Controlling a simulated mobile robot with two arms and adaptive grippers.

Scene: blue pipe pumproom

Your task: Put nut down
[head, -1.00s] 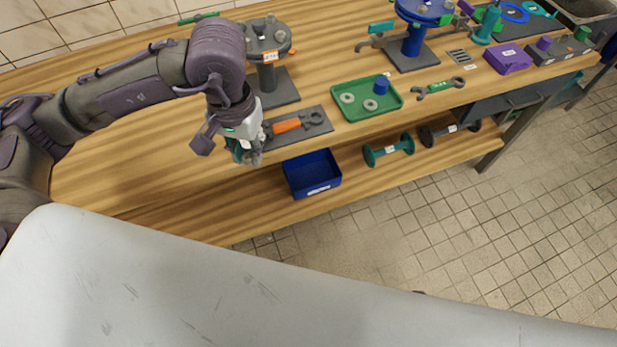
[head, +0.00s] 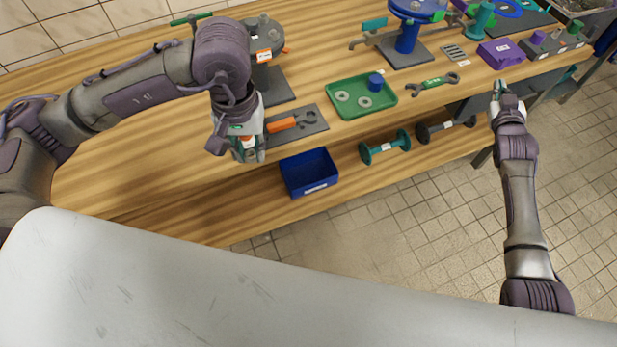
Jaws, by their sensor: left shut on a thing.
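My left gripper (head: 249,153) points down at the front edge of the wooden bench, just left of a dark mat (head: 315,124). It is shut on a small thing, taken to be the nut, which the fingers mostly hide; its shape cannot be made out. My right gripper (head: 498,90) is at the bench's front edge on the right, below the purple box; its fingers are too small to read.
A green tray (head: 346,109) holds two grey rings and a blue cylinder. An orange-handled tool (head: 284,124) lies on the mat. A grey stand (head: 270,88) is behind my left gripper. A blue bin (head: 289,180) and dumbbell-shaped parts (head: 385,148) sit on the lower shelf.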

